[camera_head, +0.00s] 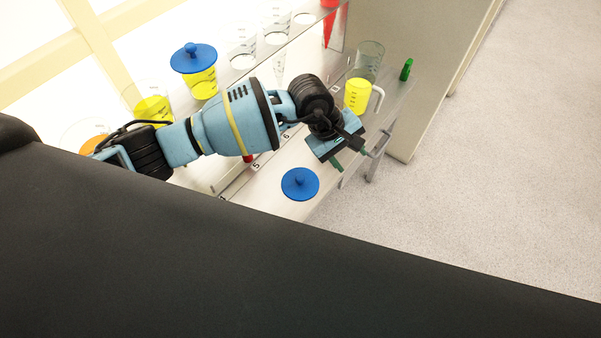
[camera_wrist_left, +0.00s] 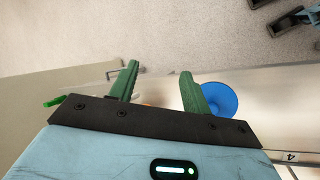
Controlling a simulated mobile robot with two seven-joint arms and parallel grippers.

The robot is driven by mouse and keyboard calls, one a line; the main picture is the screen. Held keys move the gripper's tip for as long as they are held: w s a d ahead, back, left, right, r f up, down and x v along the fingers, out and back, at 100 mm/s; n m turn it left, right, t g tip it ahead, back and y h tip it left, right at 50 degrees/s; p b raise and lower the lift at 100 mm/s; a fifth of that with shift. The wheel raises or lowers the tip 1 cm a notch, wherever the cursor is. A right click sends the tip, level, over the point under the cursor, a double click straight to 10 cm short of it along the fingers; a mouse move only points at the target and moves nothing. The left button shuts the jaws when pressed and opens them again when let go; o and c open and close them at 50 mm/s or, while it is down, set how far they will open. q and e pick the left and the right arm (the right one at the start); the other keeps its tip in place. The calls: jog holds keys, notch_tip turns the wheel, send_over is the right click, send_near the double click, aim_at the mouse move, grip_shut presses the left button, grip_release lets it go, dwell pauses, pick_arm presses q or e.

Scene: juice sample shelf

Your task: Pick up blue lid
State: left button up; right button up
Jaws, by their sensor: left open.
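A blue lid (camera_head: 300,184) with a round knob lies on the white shelf surface near its front edge. It also shows in the left wrist view (camera_wrist_left: 222,98), right of the fingers and partly covered by one of them. My left gripper (camera_head: 351,159) is open, with green fingers pointing down, to the right of this lid in the head view. In the left wrist view nothing is held between its fingers (camera_wrist_left: 158,88). Another blue lid (camera_head: 193,58) sits on a beaker of yellow liquid.
A yellow jug (camera_head: 358,96), a clear beaker (camera_head: 370,56) and a green object (camera_head: 406,69) stand at the shelf's right end. A beaker with yellow contents (camera_head: 152,108) stands at left. The floor (camera_head: 480,170) right of the shelf is clear.

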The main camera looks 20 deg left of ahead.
aim_at(298, 177)
pick_arm(q)
jog(key=a+f+m+y, duration=0.1)
jog(key=a, duration=0.3)
jog(key=s+a+f+m+g+y, duration=0.1)
jog(key=a+y, duration=0.1)
jog(key=a, duration=0.1)
jog(key=a+f+m+y, duration=0.1)
jog(key=a+f+y, duration=0.1)
jog(key=a, duration=0.2)
jog(key=shift+s+a+g, duration=0.15)
jog(key=shift+a+g, duration=0.15)
jog(key=shift+a, duration=0.05)
jog(key=shift+s+d+f, duration=0.1)
jog(key=shift+s+f, duration=0.05)
jog(key=shift+f, duration=1.1)
jog(key=shift+f+b, duration=0.2)
jog(key=shift+b, duration=0.1)
pick_arm(e)
jog(key=shift+w+a+f, duration=0.1)
jog(key=shift+w+f, duration=0.1)
jog(key=shift+f, duration=0.1)
